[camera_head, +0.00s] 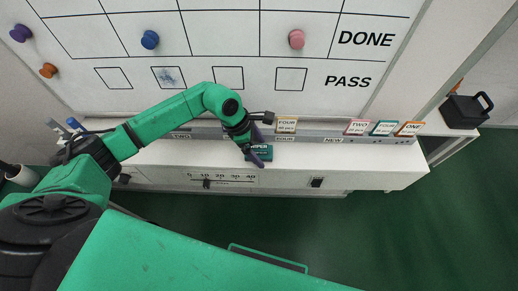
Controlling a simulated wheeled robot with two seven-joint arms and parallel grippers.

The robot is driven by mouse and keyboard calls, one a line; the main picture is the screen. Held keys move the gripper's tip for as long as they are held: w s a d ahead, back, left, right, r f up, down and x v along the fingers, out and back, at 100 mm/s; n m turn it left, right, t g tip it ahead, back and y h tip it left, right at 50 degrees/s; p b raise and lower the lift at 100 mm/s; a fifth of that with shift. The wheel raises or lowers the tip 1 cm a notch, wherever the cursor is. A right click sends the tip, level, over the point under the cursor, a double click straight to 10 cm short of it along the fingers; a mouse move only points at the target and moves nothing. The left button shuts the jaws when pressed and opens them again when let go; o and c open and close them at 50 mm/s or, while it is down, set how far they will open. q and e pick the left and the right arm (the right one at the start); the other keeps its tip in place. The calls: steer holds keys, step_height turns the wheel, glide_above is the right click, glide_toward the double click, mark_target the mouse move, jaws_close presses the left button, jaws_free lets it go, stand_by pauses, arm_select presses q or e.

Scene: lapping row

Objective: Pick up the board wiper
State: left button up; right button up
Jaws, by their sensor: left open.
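The jaws are open. The gripper and fingers hide part of the wiper, and I cannot tell whether they touch it. My right gripper is not in view.
The whiteboard (220,50) carries several round magnets. Small labelled cards, including FOUR (287,125) and TWO (357,127), stand along the ledge. A black box (465,110) is at the right. The white shelf (380,165) is mostly clear right of the wiper.

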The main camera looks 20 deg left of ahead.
mark_target(259, 147)
arm_select(q)
steer(key=c, duration=1.5)
steer(key=shift+o, duration=0.2)
steer(key=shift+r, duration=0.1)
step_height(259, 147, up, 20)
steer(key=b, duration=0.3)
